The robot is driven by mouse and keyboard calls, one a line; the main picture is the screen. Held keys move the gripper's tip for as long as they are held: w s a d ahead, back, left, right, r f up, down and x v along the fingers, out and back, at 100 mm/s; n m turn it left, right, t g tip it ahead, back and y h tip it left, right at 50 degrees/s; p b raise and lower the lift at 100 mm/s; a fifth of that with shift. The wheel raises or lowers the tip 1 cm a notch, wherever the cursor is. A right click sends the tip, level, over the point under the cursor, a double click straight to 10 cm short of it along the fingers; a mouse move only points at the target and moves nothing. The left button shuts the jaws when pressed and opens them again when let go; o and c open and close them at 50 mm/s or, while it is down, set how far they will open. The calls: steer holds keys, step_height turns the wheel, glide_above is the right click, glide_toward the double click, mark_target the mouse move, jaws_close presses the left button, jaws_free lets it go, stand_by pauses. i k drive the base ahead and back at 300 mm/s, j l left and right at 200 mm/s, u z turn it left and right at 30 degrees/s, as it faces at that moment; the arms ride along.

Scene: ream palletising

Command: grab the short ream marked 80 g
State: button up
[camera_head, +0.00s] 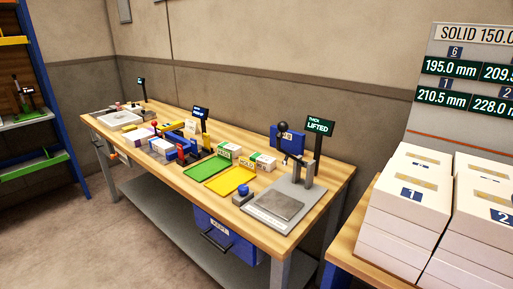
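Two small white packs with green labels stand at the back of the workbench: a left pack (229,149) and a right pack (263,161). They may be short reams, but the print on them is too small to read, so I cannot tell which is marked 80 g. Tall stacks of white reams stand at the right, with blue labels 1 (411,195) and 2 (503,216). My gripper is not in view.
The wooden workbench (331,178) holds a green tray (206,167), a yellow tray (231,180), a grey press-like device (275,206) beside a "LIFTED" sign (319,126), and cluttered small items further left. A blue drawer (225,235) hangs below. Floor at the left front is clear.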

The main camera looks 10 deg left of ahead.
mark_target(236, 150)
steer(key=i+j+z, duration=0.25)
steer(key=j, duration=0.2)
steer(key=j+z, duration=0.25)
steer(key=j, duration=0.25)
steer(key=i+j+z, duration=0.25)
steer(key=j, duration=0.25)
steer(key=j+z, duration=0.25)
steer(key=j, duration=3.65)
steer(key=i, duration=0.05)
